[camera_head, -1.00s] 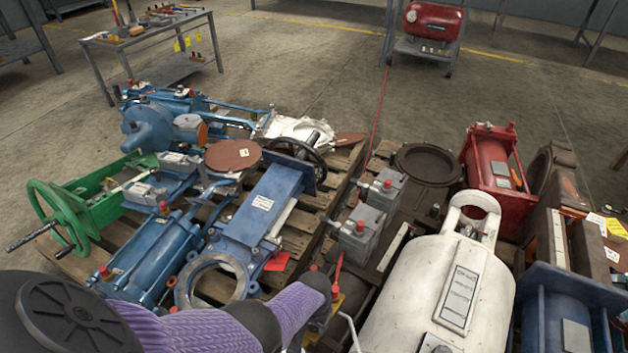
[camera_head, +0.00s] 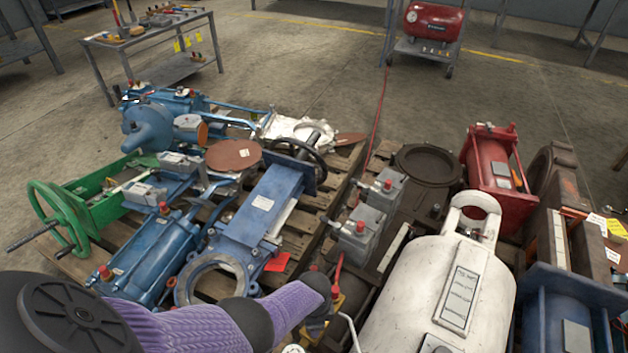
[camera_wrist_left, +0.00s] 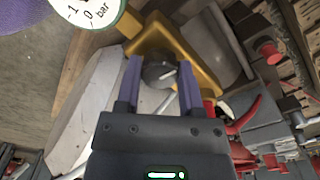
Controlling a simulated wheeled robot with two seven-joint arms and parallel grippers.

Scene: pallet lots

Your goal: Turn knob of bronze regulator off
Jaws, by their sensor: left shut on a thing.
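In the left wrist view, the dark round knob (camera_wrist_left: 160,72) with a pale line across its face sits between the fingers of my left gripper (camera_wrist_left: 161,80). The gripper is shut on the knob. Behind it is the gold-coloured body of the bronze regulator (camera_wrist_left: 150,36), partly hidden by the knob and fingers. A white gauge (camera_wrist_left: 90,8) marked "bar" is cut off at the top edge. In the head view, my purple left arm reaches to the bottom middle, and its wrist hides most of the regulator. My right gripper is in neither view.
A large white tank (camera_head: 410,290) stands just right of my left arm. Grey boxes with red caps (camera_head: 357,232) stand behind it. Blue valve equipment (camera_head: 262,205) and a green handwheel (camera_head: 50,215) fill the left pallet. The floor beyond the pallets is mostly open.

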